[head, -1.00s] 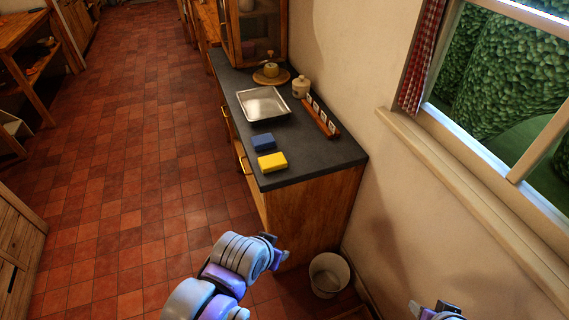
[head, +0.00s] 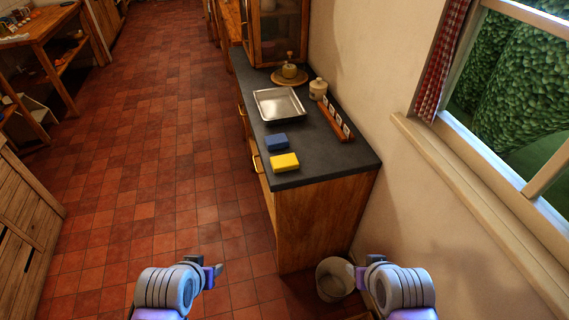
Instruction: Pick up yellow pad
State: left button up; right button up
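The yellow pad (head: 285,162) lies flat near the front left corner of the dark countertop (head: 330,165). A blue pad (head: 277,142) lies just behind it. My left gripper (head: 217,270) is low in the view, in front of the counter and over the floor, apart from the pad. My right gripper (head: 356,270) is to the right, in front of the cabinet and near the bin. Both grippers are seen from behind and small, so their finger openings are unclear. Neither is near the yellow pad, and I see nothing held.
A metal tray (head: 279,104), a lidded jar (head: 318,88), a wooden rack (head: 336,120) and a round board (head: 290,77) stand farther back on the counter. A wall and window sill (head: 450,178) bound the right; tiled floor is open at left.

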aim_at(288, 162)
jog(key=i+j, duration=0.2)
jog(key=i, duration=0.15)
jog(key=i+j, duration=0.15)
jog(key=i, duration=0.2)
jog(key=i+j+z, duration=0.15)
jog(key=z, duration=0.2)
jog(key=i+j+z, duration=0.15)
jog(key=z, duration=0.15)
jog(key=i+j+z, duration=0.35)
jog(key=k+l+z, duration=0.2)
jog(key=i+j, duration=0.1)
